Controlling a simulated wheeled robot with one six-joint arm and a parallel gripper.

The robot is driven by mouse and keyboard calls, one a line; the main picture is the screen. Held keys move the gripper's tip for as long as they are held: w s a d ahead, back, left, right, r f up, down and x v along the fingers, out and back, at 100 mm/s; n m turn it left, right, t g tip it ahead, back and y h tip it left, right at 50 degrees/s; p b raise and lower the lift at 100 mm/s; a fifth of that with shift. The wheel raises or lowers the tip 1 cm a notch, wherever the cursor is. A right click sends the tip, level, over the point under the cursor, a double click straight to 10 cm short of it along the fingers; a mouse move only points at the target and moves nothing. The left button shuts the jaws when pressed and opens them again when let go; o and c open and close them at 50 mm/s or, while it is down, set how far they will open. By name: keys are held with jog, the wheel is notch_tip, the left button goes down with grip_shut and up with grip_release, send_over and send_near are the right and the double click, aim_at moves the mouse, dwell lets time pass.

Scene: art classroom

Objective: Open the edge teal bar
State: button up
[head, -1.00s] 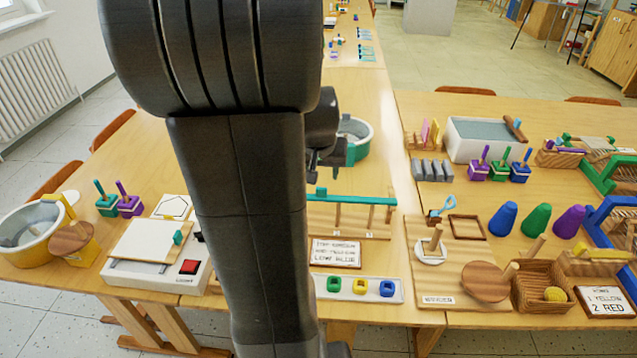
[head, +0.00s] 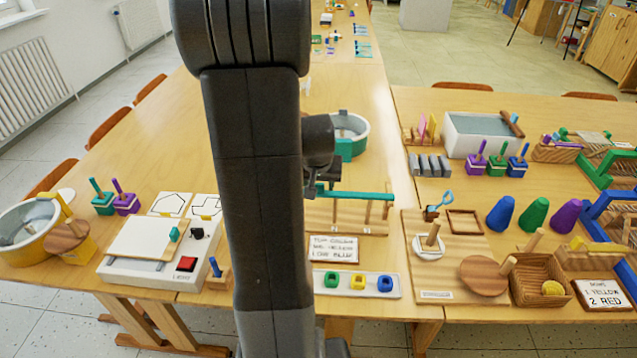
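The teal bar (head: 358,195) lies level across upright wooden posts on a wooden stand (head: 347,220), near the front edge of the table. Its right end shows freely. Its left end is hidden behind my gripper and arm. My gripper (head: 319,190) is small and dark in the head view, right beside my large arm link. It is at the left part of the bar, where the bar's small teal knob was visible earlier. I cannot tell whether it touches the bar, or whether its fingers are open or shut.
A teal-and-cream round tub (head: 350,135) stands behind the bar. A lettered sign (head: 333,249) and a white tray (head: 392,285) with coloured rings lie in front. A wooden board (head: 455,275) with pegs is to the right. A white box with a red button (head: 186,264) is to the left.

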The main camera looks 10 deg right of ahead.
grip_shut()
jog(key=w+d, duration=0.1)
jog(key=w, duration=0.5)
jog(key=shift+d, duration=0.35)
jog(key=shift+o, duration=0.9)
grip_release()
jog(key=shift+s+r, duration=0.1)
jog(key=shift+r, duration=0.05)
jog(key=v, duration=1.3)
jog(key=shift+s+r, duration=0.15)
jog(key=shift+r, duration=0.05)
jog(key=shift+a+f, duration=0.1)
jog(key=shift+f, duration=0.05)
